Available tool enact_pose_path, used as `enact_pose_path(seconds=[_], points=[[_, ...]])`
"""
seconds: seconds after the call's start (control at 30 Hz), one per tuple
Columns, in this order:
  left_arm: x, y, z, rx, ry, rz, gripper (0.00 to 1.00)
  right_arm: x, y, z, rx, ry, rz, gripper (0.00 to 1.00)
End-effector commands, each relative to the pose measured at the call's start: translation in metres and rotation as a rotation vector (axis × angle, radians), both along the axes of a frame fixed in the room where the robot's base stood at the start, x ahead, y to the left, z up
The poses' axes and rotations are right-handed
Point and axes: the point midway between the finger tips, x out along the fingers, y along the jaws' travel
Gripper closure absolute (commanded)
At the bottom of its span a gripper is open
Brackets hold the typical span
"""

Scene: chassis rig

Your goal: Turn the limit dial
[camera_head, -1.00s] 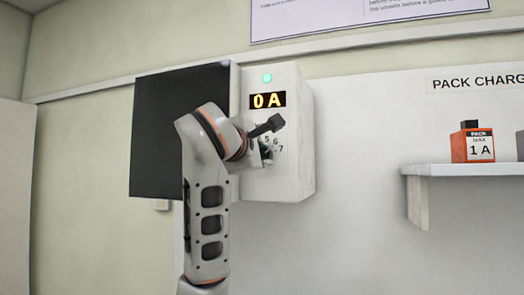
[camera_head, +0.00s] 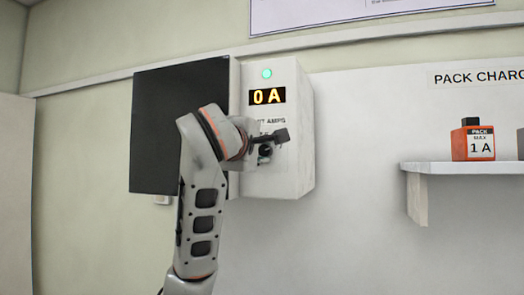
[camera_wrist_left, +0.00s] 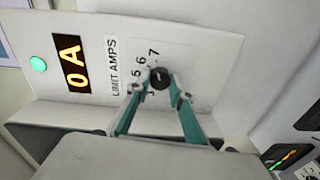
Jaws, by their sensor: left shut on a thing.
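The limit dial is a small round black knob (camera_wrist_left: 160,78) on the front of a pale wall box (camera_head: 298,135). Numbers such as 5, 6 and 7 are printed around it, beside the label "LIMIT AMPS" (camera_wrist_left: 115,66). My left gripper (camera_wrist_left: 160,93) has its teal fingertips on either side of the knob, shut on it. In the head view, the wrist partly hides the dial and its numbers. The display (camera_head: 267,96) above reads "0 A". My right gripper is out of view.
A green lamp (camera_head: 266,73) is lit above the display. A dark panel (camera_head: 175,125) adjoins the box on the left. The wall between box and shelf is clear.

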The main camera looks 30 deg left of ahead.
Motion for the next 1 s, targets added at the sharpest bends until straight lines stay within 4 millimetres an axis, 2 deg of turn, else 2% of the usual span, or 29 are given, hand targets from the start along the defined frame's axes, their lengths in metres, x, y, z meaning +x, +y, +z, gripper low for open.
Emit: enact_pose_path(seconds=[0.1, 0.13, 0.17, 0.2, 0.63, 0.77, 1.0], points=[[0.0, 0.0, 0.0, 0.0, -0.001, 0.001, 1.0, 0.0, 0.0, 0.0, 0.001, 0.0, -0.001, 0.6], [0.0, 0.0, 0.0, 0.0, -0.001, 0.001, 0.71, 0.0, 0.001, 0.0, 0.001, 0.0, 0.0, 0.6], [0.0, 0.0, 0.0, -0.001, -0.001, 0.001, 0.63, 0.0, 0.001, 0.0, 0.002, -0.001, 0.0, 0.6], [0.0, 0.0, 0.0, -0.001, -0.001, 0.001, 0.62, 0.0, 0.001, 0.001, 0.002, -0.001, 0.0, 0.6], [-0.006, -0.001, 0.001, -0.001, -0.001, 0.001, 0.62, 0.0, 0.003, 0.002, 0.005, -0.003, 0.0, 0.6], [-0.021, -0.004, 0.002, 0.002, -0.004, 0.003, 0.62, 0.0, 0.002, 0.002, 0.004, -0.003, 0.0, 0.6], [-0.059, -0.014, 0.004, 0.003, -0.006, 0.004, 0.62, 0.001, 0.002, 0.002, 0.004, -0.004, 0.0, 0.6]])
